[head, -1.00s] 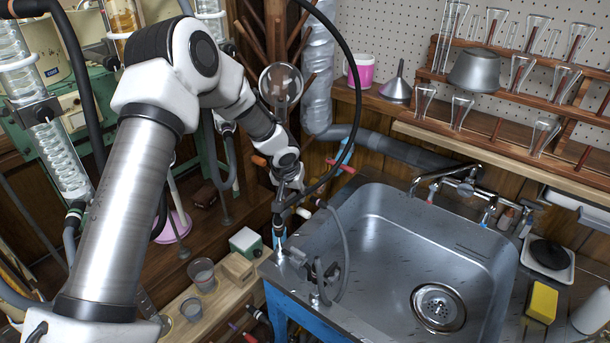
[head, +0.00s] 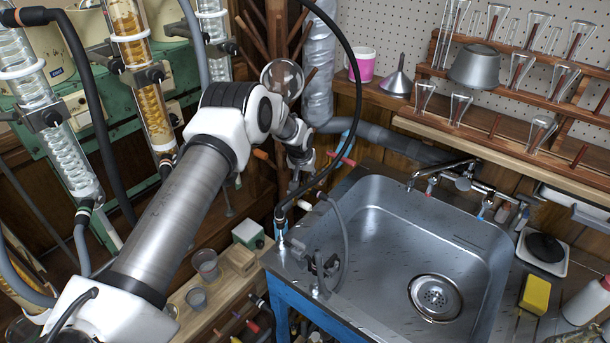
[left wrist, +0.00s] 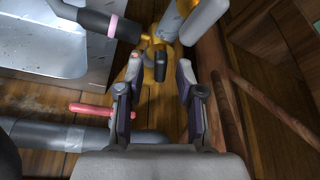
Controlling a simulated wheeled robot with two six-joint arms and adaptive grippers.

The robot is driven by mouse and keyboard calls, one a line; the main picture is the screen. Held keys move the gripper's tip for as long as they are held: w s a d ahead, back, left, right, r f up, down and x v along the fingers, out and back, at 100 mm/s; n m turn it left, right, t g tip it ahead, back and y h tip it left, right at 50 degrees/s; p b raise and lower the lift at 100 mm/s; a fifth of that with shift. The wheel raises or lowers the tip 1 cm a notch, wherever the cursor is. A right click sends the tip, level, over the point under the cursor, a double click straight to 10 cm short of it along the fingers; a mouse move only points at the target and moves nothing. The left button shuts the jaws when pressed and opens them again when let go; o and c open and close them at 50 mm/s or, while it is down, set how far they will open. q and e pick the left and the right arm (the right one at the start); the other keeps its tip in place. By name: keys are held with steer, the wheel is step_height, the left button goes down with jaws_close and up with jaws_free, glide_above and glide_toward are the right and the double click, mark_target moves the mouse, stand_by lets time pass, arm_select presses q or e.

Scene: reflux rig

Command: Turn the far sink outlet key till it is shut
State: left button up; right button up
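My left gripper (left wrist: 160,92) is open in the left wrist view. Between and just beyond its fingertips is a short dark key (left wrist: 159,66) on a yellow fitting (left wrist: 150,45); I cannot tell whether the fingers touch it. A red handle (left wrist: 90,111) lies left of the gripper, outside the fingers. In the head view my left gripper (head: 293,184) is small and partly hidden, beside the far left corner of the steel sink (head: 385,225). The red handle (head: 341,160) shows behind that corner. The dark key cannot be made out there. My right gripper is not in view.
A black hose (head: 352,100) arches down past my gripper to the sink's left edge. A grey pipe (head: 385,137) runs behind the sink. Brown wooden rods (left wrist: 240,90) stand close right of the gripper in the left wrist view. Glass columns (head: 145,80) stand at left.

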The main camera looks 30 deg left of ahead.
arm_select(q)
jaws_close()
steer(key=m+b, duration=0.1)
steer(key=b, duration=0.1)
steer(key=m+h+b, duration=0.1)
steer(key=b, duration=0.2)
steer(key=m+b, duration=0.2)
steer(key=shift+a+f+h+b, duration=0.15)
steer(key=shift+f+h+b, duration=0.15)
steer(key=shift+f+b, duration=0.1)
steer(key=shift+r+m, duration=0.2)
steer(key=shift+m, duration=0.2)
steer(key=shift+r, duration=0.2)
steer(key=shift+o, duration=1.4)
jaws_free()
